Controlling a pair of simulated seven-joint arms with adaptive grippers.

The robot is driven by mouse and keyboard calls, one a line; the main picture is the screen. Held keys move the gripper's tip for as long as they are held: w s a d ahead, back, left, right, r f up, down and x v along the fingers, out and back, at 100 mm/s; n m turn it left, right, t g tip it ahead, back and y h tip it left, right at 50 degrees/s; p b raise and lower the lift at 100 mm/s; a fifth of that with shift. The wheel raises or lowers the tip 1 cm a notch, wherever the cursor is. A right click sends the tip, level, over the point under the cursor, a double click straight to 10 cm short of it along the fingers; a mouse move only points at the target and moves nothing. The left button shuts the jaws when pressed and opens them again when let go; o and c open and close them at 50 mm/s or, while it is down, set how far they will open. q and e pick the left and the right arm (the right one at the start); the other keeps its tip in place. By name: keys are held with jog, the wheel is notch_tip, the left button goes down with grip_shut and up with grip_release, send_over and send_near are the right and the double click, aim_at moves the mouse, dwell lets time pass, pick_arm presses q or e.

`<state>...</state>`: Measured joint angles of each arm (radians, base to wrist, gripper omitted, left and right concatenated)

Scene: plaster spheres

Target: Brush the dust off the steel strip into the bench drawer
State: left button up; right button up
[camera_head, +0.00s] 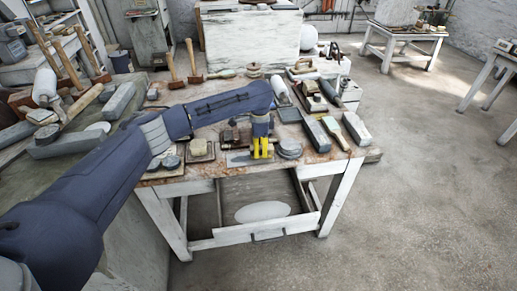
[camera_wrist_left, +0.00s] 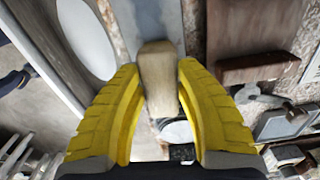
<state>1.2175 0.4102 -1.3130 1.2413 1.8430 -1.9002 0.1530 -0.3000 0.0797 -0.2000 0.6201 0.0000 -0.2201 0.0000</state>
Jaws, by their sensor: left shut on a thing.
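My left gripper (camera_head: 261,153) reaches over the bench near its front edge. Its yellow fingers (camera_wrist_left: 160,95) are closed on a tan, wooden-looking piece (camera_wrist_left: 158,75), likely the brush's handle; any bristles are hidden. The grey steel strip (camera_head: 238,158) lies flat on the bench top, just left of and under the fingers. It also shows in the wrist view (camera_wrist_left: 148,18), running beneath the held piece. I cannot make out dust on it. The bench drawer (camera_head: 235,239) is pulled open below the bench front, with a pale oval (camera_head: 262,211) inside. My right gripper is not in view.
Stacked round grey discs (camera_head: 290,149) stand close right of the fingers. A square board with a pale stone (camera_head: 199,147) lies to the left. Grey blocks (camera_head: 322,136) lie further right, and mallets (camera_head: 192,62) stand behind. The floor in front of the bench is clear.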

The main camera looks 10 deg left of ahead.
pick_arm(q)
jog(key=shift+w+d, duration=0.3)
jog(key=shift+d, duration=0.5)
jog(key=shift+a, duration=0.1)
dwell(2.1)
dwell(0.3)
jog(key=shift+s+a, duration=0.25)
jog(key=shift+a, duration=0.4)
jog(key=shift+s+a, duration=0.25)
jog(key=shift+a, duration=0.45)
jog(key=shift+s+a, duration=0.25)
jog(key=shift+a, duration=0.4)
